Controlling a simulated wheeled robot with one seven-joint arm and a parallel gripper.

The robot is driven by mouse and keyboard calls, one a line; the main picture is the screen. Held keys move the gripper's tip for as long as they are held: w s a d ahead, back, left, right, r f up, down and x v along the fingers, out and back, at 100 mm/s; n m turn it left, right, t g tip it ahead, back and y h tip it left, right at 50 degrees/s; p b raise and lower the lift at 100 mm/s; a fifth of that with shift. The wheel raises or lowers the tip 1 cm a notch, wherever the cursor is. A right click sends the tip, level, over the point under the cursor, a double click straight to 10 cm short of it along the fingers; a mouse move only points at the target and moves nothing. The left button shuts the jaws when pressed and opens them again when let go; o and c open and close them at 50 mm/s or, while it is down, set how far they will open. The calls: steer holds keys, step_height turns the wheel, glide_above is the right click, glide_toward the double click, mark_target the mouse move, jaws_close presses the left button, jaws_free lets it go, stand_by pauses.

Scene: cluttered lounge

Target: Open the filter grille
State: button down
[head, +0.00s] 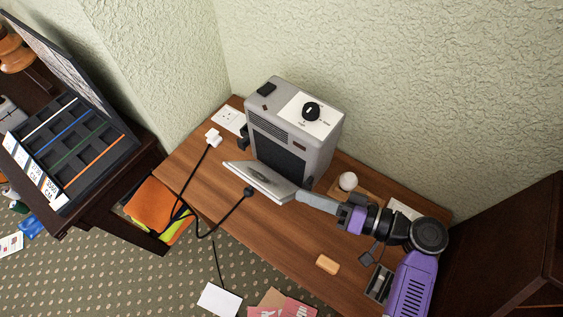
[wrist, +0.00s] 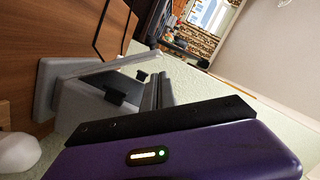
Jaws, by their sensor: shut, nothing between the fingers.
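The grey box-shaped appliance (head: 315,155) stands on the wooden desk, with a dark opening low in its front. Its grille panel (head: 262,178) is swung out from the front and slants low over the desk, so it stands open. My gripper (head: 301,196) comes from the right, shut and empty, with its tip close to the panel's right end. I cannot tell whether they touch.
A white ball (head: 348,181) sits behind my arm. A black cable (head: 225,217) and white plug (head: 213,138) lie left of the panel. A wooden block (head: 327,264) lies near the front edge. A wall is behind; a dark compartment case (head: 118,147) stands at left.

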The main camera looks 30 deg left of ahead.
mark_target(271, 187)
steer(key=a+p, duration=0.1)
steer(key=a, duration=0.2)
steer(key=a+f+p, duration=0.1)
steer(key=a, duration=0.6)
steer(key=shift+f+p, duration=0.2)
steer(key=shift+p, duration=0.2)
steer(key=shift+s+f, duration=0.1)
